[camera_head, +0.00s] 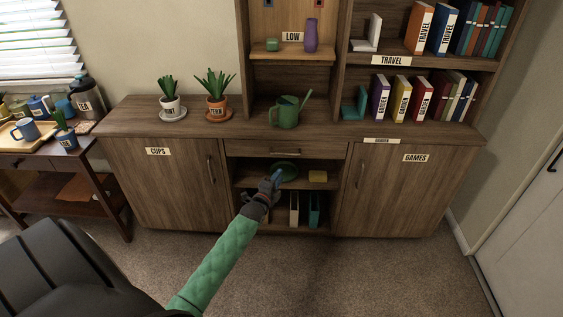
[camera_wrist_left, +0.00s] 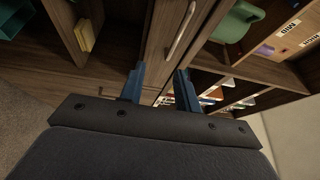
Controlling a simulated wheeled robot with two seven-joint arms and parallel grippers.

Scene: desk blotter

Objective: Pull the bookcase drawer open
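The bookcase drawer (camera_head: 322,151) is a thin wooden front below the counter, between two cabinet doors. It looks shut, flush with the bookcase. Its bar handle (camera_head: 285,153) runs level across the middle. My left gripper (camera_head: 277,177) is just below and in front of the handle, over the open shelf. In the left wrist view my left gripper (camera_wrist_left: 160,73) has its two blue fingers apart with nothing between them. The pale handle (camera_wrist_left: 181,29) lies beyond the fingertips, apart from them. My right gripper is not in view.
A green watering can (camera_head: 286,113) and two potted plants (camera_head: 216,94) stand on the counter above. The carpet in front is clear.

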